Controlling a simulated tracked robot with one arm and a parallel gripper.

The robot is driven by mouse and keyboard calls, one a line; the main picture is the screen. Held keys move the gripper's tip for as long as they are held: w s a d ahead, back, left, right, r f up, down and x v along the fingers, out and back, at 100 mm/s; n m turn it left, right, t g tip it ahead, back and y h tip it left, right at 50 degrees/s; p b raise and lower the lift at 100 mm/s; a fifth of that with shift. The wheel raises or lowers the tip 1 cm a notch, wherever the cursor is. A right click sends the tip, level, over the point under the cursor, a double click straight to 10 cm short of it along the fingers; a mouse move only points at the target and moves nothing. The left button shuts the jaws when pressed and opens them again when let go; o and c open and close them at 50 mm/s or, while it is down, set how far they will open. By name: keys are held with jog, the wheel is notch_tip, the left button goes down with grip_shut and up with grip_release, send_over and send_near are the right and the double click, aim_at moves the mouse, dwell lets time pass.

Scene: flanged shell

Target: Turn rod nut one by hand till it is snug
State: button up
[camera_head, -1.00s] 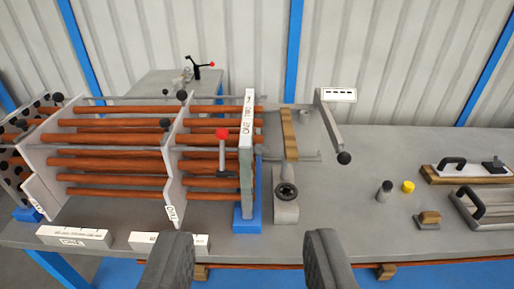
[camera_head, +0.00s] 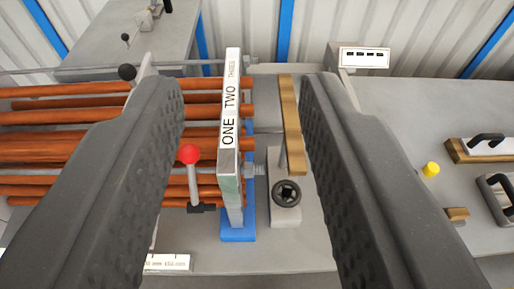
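An upright end plate (camera_head: 231,130) carries the labels ONE, TWO and THREE, with ONE nearest me. A short grey rod end (camera_head: 256,170) sticks out of its right face beside the ONE label. A nut there is too small to make out clearly. Another grey rod end (camera_head: 251,61) shows at the far end of the plate, by THREE. My gripper (camera_head: 243,88) is open and empty. Its two dark fingers frame the plate and rod ends in the view, one on each side, and I see no contact. The left finger hides part of the tube bundle.
Brown tubes (camera_head: 50,145) run left from the plate. A lever with a red knob (camera_head: 189,154) stands left of it. Right of it are a wooden strip (camera_head: 291,125) and a grey block with a black round knob (camera_head: 287,193). A yellow cap (camera_head: 431,169) sits further right.

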jog(key=shift+w, duration=0.1)
jog(key=shift+o, duration=0.8)
jog(key=shift+d, duration=0.2)
jog(key=w+d+n+t+h+p, duration=0.35)
jog(key=w+d+n, duration=0.35)
jog(key=w+d, duration=0.55)
jog(key=n+g+y+p, duration=0.6)
jog(key=n+y+p, duration=0.2)
jog(key=n+y, duration=1)
send_near(249, 170)
jog(key=w+a+n+h+b, duration=0.1)
jog(key=w+a+n, duration=0.1)
jog(key=w+a, duration=0.3)
jog(key=shift+w+a+h, duration=0.3)
jog(key=shift+h, duration=0.05)
